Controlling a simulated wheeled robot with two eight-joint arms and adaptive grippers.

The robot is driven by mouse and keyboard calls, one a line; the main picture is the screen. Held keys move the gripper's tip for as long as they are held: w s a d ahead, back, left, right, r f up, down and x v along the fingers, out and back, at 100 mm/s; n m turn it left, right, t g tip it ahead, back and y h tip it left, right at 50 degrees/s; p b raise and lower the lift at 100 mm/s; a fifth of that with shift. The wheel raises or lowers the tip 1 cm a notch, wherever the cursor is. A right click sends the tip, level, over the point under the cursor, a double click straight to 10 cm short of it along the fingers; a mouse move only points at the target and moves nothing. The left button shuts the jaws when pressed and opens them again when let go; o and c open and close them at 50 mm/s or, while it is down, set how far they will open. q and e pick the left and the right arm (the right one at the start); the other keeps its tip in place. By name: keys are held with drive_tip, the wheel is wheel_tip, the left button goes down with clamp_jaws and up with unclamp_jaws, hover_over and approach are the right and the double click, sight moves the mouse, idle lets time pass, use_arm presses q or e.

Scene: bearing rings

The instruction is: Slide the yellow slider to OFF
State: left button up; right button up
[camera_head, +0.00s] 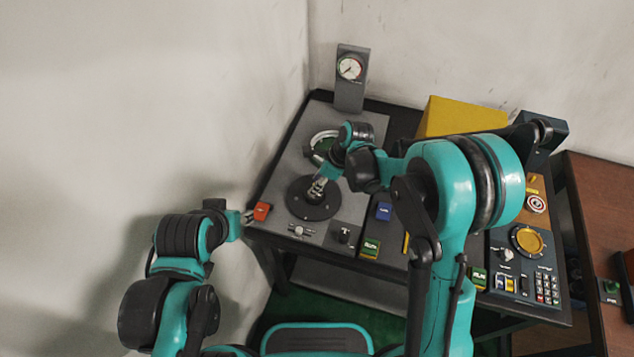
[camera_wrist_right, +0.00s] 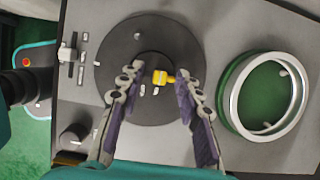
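My right gripper (camera_head: 316,190) points down over a round black disc (camera_head: 298,205) on the grey panel. In the right wrist view its two fingers (camera_wrist_right: 153,100) are spread apart, with a small yellow piece (camera_wrist_right: 160,77) visible between them over the disc. I cannot tell whether this piece is the yellow slider, nor whether the fingers touch it. A thin yellow strip (camera_head: 406,242) shows beside my right arm, partly hidden. My left gripper (camera_head: 247,216) is beside an orange-red block (camera_head: 261,211) at the panel's left edge; its fingers are too small to read. No OFF label is legible.
A grey slider-like control (camera_head: 299,231) and a black knob (camera_head: 343,235) sit at the panel's front. A silver ring (camera_wrist_right: 235,100) lies beside the disc. A gauge (camera_head: 350,68) stands behind. A yellow box (camera_head: 458,115) and a keypad (camera_head: 546,288) are farther right.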

clamp_jaws()
drive_tip(key=shift+s+a, duration=0.2)
drive_tip(key=shift+s, duration=0.35)
drive_tip(key=shift+s+a, duration=0.15)
drive_tip(key=shift+s, duration=0.4)
drive_tip(key=shift+o, duration=0.2)
unclamp_jaws()
drive_tip(key=v, duration=1.2)
